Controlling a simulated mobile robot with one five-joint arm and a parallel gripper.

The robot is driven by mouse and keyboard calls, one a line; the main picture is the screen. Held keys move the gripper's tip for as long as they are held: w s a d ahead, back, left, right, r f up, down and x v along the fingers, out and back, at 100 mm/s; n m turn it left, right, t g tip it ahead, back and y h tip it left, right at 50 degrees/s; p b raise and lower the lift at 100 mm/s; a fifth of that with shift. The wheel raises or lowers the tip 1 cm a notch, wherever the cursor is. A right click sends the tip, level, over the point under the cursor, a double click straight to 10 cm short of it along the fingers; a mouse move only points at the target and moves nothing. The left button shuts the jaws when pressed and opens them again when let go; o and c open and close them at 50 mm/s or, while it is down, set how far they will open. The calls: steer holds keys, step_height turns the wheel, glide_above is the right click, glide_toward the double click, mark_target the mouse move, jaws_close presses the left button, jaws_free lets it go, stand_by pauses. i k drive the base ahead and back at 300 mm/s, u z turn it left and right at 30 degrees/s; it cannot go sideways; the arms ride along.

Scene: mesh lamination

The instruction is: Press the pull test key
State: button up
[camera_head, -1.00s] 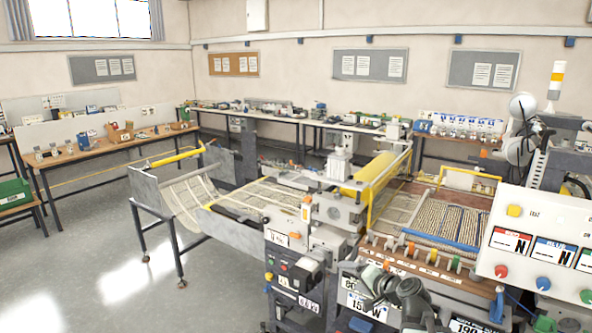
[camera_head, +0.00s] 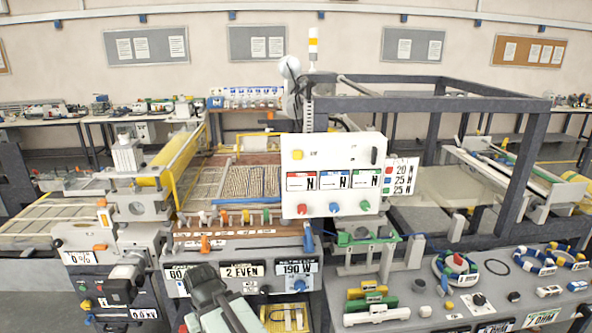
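A white test panel (camera_head: 333,158) stands upright near the middle of the view. It has a yellow key (camera_head: 297,155) at its upper left, with small print beside it that I cannot read. Below are three N readouts with red, blue and green labels, and under them a red knob (camera_head: 302,209), a blue knob (camera_head: 334,207) and a green knob (camera_head: 365,205). I cannot read which key is marked pull test. My dark arm end with my gripper (camera_head: 215,300) is low in the picture, left of and below the panel, apart from it. Its fingers are not clear.
A lower console (camera_head: 240,273) reads "2 EVEN" and "190 W". The laminating machine with a yellow roller (camera_head: 178,155) is at left. A dark frame (camera_head: 425,103) stands at right, above a bench (camera_head: 400,283) with coiled cables and colored blocks.

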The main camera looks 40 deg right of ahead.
mark_target(297, 154)
steer(key=z, duration=1.15)
